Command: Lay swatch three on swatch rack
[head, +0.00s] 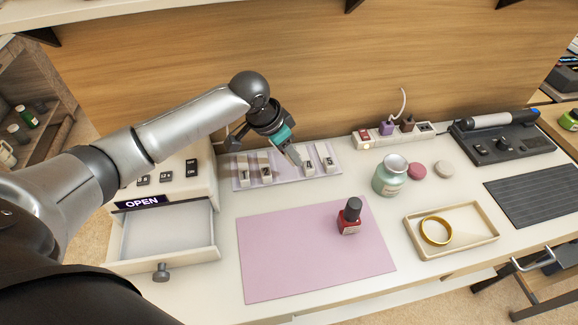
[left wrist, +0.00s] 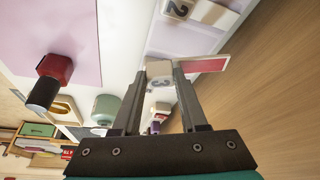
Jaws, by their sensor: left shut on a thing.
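The lilac swatch rack (head: 236,184) lies at the back of the desk. White numbered swatches 1 (head: 243,172), 2 (head: 265,168), 4 (head: 309,166) and 5 (head: 328,161) stand on it. My left gripper (head: 294,157) points down at the rack, between swatches 2 and 4. I cannot tell whether swatch three touches the rack. My right gripper is out of view.
A pink mat (head: 300,255) with a red polish bottle (head: 350,218) lies in front. An open drawer (head: 165,235) is at left. A green jar (head: 390,178), a tray (head: 470,245) with a gold ring and a power strip (head: 378,137) are right of the rack.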

